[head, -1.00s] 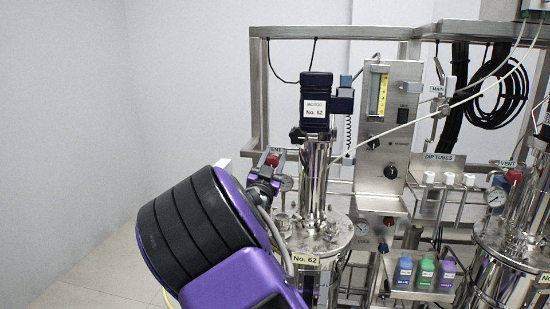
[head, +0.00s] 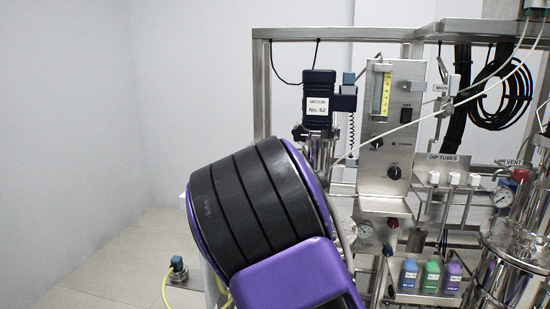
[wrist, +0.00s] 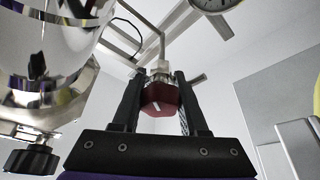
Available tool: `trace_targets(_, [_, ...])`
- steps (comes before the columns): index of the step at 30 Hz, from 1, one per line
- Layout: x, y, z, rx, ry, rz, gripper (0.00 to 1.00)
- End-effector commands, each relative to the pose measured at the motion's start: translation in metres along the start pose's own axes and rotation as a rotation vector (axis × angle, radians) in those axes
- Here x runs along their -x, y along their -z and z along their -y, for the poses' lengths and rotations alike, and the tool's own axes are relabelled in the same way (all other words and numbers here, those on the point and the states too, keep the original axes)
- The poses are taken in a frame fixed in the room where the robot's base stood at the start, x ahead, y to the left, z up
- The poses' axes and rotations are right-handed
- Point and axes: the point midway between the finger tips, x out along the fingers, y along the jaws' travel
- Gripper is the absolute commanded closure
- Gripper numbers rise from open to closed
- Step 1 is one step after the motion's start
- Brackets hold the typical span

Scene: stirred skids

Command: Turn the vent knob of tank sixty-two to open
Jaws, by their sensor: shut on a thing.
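The red vent knob (wrist: 160,100) shows in the wrist view, with a short white mark on its face, below a metal valve fitting. My gripper (wrist: 161,84) has one black finger on each side of the knob and is shut on it. Tank sixty-two shows as shiny steel (wrist: 45,65) at the left of the wrist view. In the head view my arm hides the gripper, the knob, its VENT label and most of the tank. The motor labelled No. 62 (head: 318,105) stands above the tank's neck (head: 322,150). I cannot tell the knob's open direction.
A round gauge (wrist: 212,3) is at the wrist view's top, and a black hand knob (wrist: 30,160) at lower left. A control panel (head: 390,130) and another tank (head: 510,265) with its own red VENT knob (head: 519,175) stand to the right. Floor at left is mostly clear.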

Motion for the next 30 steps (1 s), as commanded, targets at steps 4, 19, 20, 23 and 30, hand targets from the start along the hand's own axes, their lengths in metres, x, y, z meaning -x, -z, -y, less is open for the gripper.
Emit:
trace_targets(4, [0.0004,-0.0007,0.0008,0.128,0.054,0.002,1.00])
trace_targets(19, [0.0009,-0.0018,0.0052,0.564,0.235,0.002,1.00])
trace_targets(20, [0.0010,-0.0020,0.0053,0.587,0.245,0.002,1.00])
trace_targets(23, [0.0011,-0.0024,0.0059,0.663,0.276,0.002,1.00])
trace_targets(30, [0.0015,-0.0036,0.0072,0.808,0.336,0.002,1.00])
